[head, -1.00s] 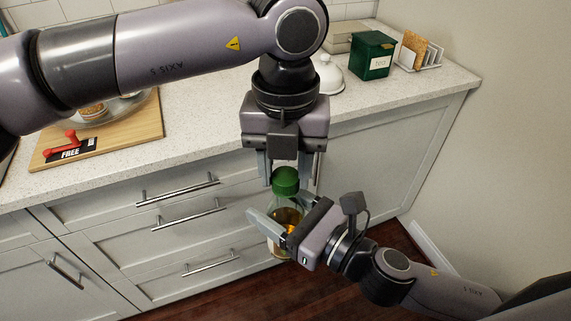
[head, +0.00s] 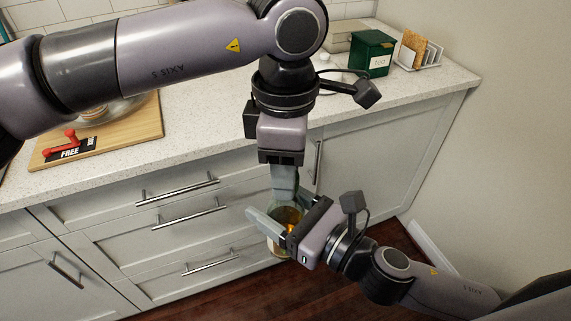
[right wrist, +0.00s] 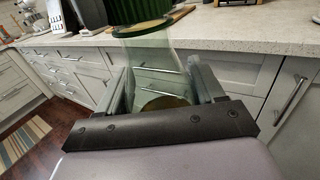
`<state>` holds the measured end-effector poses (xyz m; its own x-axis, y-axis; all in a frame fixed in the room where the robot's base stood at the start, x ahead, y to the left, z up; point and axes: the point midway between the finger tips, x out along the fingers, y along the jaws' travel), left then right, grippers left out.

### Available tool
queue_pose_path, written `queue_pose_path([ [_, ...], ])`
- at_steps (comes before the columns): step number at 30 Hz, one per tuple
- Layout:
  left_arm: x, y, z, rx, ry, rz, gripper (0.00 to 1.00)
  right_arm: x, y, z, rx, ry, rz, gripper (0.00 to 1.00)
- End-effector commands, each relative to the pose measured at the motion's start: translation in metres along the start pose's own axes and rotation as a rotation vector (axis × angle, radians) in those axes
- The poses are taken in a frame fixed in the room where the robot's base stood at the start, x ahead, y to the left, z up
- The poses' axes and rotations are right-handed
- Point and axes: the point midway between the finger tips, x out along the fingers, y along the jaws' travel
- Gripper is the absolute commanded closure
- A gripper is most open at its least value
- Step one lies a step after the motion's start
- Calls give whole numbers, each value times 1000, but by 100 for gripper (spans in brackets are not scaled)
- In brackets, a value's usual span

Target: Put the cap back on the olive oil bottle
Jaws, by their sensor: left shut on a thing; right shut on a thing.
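The olive oil bottle (head: 289,215) is clear glass with amber oil low inside; it also shows in the right wrist view (right wrist: 155,65). My right gripper (head: 268,229) is shut around its body and holds it in front of the drawers. My left gripper (head: 284,195) points down over the bottle top, shut on the green cap. The cap is hidden behind the left fingers in the head view. In the right wrist view the ridged green cap (right wrist: 138,11) sits over the bottle mouth, with a gold edge below it. I cannot tell whether it is fully seated.
The speckled counter (head: 205,135) runs behind the bottle, above grey drawers (head: 150,240). On it are a wooden board (head: 130,135) with a red-handled item (head: 70,140), a green tin (head: 371,53) and a toast rack (head: 425,55). Dark wooden floor (head: 240,295) lies below.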

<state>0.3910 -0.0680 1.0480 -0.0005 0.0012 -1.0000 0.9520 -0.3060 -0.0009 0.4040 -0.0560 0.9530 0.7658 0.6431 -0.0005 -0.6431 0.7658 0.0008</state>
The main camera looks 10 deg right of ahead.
Motion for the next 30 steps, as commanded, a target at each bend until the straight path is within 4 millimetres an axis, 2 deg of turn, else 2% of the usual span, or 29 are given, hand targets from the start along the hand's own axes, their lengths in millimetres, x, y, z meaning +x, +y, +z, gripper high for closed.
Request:
queue_pose_path([
  [18,1,1,-1,974,3,1,95,0,1,2,-1,-4,3,100],
  [21,1,1,-1,1095,3,1,95,0,1,2,-2,-4,4,100],
  [25,1,1,-1,1083,3,1,95,0,1,2,-2,-4,4,100],
  [26,1,1,-1,1082,3,1,55,0,1,2,-2,-4,4,100],
  [27,1,1,-1,1082,3,2,42,0,1,2,-2,-4,4,100],
  [28,1,1,-1,1082,3,1,33,0,1,2,-2,-4,3,100],
  [30,1,1,-1,1082,3,1,33,0,1,2,-1,-4,3,100],
])
